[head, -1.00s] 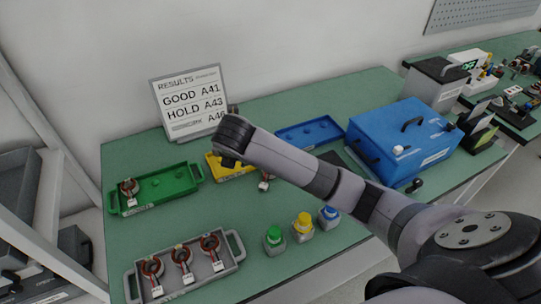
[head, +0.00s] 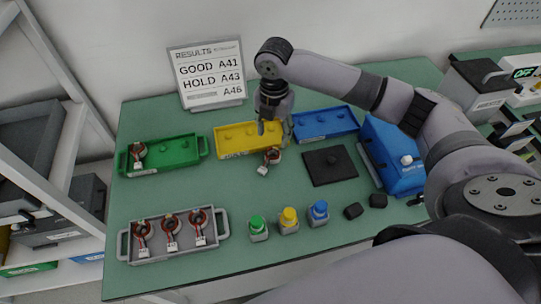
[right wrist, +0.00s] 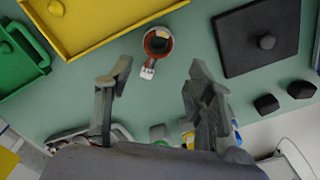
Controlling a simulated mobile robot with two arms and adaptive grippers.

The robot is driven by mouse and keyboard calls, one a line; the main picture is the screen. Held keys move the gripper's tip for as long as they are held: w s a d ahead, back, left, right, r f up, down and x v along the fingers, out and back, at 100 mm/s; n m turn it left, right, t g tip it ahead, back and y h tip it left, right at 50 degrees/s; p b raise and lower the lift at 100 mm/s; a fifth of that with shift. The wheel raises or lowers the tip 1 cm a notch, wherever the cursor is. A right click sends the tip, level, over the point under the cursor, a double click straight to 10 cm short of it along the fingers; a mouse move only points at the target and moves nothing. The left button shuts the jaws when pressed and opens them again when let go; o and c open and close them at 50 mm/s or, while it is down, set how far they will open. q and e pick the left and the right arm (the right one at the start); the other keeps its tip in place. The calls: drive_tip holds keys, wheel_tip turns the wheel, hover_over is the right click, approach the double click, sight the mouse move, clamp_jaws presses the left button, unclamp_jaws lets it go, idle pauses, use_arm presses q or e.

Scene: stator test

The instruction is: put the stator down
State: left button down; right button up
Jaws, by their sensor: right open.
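A stator (head: 271,157) with copper-red windings and a white tag lies on the green table at the front edge of the yellow tray (head: 228,150). The right wrist view shows the stator (right wrist: 158,42) beyond the fingertips, outside the tray; whether it touches the rim I cannot tell. My right gripper (head: 272,127) points down above the yellow tray area, behind the stator in the head view. In the right wrist view its fingers (right wrist: 152,82) are wide apart with nothing between them. My left gripper is not in view.
A green tray (head: 178,156) holds one stator; a grey tray (head: 160,251) holds three. A blue tray (head: 330,126), black pad (head: 345,177), blue tester box (head: 395,175) and green, yellow and blue buttons (head: 289,221) stand nearby. A results board (head: 210,98) stands behind.

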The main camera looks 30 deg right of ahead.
hover_over(273, 152)
drive_tip(key=s, duration=0.2)
drive_tip(key=f, duration=0.4)
drive_tip(key=shift+w+a+f, duration=0.1)
drive_tip(key=shift+w+a, duration=0.05)
drive_tip(key=shift+a, duration=0.2)
drive_tip(key=shift+f+p, duration=0.35)
drive_tip(key=shift+f, duration=0.05)
drive_tip(key=f, duration=0.2)
drive_tip(key=f+p, duration=0.1)
drive_tip(key=f, duration=0.2)
drive_tip(key=shift+w, duration=0.2)
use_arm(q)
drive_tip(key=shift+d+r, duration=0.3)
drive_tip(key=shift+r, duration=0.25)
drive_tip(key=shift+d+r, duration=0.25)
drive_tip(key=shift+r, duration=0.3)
use_arm(e)
drive_tip(key=shift+c, duration=0.5)
drive_tip(key=shift+c, duration=1.3)
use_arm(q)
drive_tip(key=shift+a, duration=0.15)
use_arm(e)
drive_tip(key=shift+r, duration=0.15)
drive_tip(key=c, duration=0.8)
